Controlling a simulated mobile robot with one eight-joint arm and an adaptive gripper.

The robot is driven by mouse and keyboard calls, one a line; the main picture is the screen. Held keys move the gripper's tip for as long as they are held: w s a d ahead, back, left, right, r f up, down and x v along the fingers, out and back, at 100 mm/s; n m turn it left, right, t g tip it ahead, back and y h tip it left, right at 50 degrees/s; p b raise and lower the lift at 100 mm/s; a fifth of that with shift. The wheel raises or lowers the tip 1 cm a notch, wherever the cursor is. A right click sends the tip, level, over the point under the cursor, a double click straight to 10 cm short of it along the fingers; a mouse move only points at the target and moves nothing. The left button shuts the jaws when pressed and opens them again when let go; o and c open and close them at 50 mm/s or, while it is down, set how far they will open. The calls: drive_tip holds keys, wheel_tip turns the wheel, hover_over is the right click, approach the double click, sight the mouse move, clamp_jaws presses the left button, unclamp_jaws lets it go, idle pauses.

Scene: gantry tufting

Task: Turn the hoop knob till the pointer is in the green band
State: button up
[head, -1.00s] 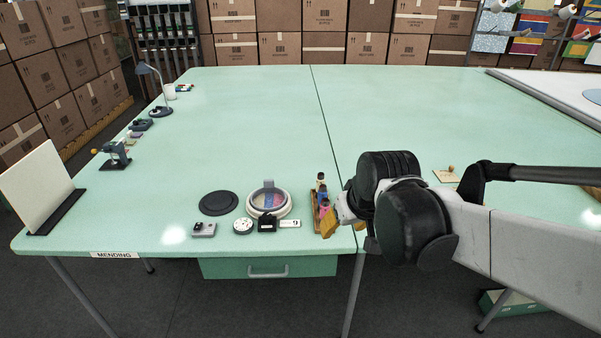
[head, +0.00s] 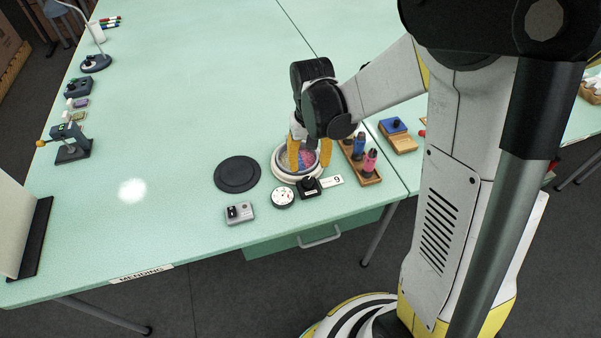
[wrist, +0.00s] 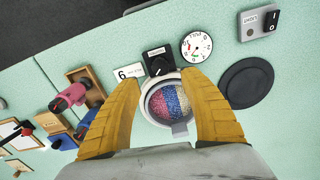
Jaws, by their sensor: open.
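The hoop (head: 282,174) is a pale ring around red and blue cloth; it also shows in the wrist view (wrist: 170,103). The hoop knob (head: 309,187) is a small black block with a round black knob at the hoop's front side, seen in the wrist view (wrist: 158,65) just beyond the fingertips.
A black disc (head: 237,174) lies left of the hoop. A grey switch box (head: 239,213) marked LIGHT stands left of the dial. A number card (head: 332,181) lies by the knob. A wooden rack (head: 373,181) with bottles stands close on the right. The table's left middle is clear.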

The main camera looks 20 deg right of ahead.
sight(308, 180)
wheel_tip(308, 180, down, 8)
drive_tip(key=b, duration=0.3)
drive_tip(key=shift+f, duration=0.15)
drive_tip(key=shift+w, duration=0.1)
clamp_jaws()
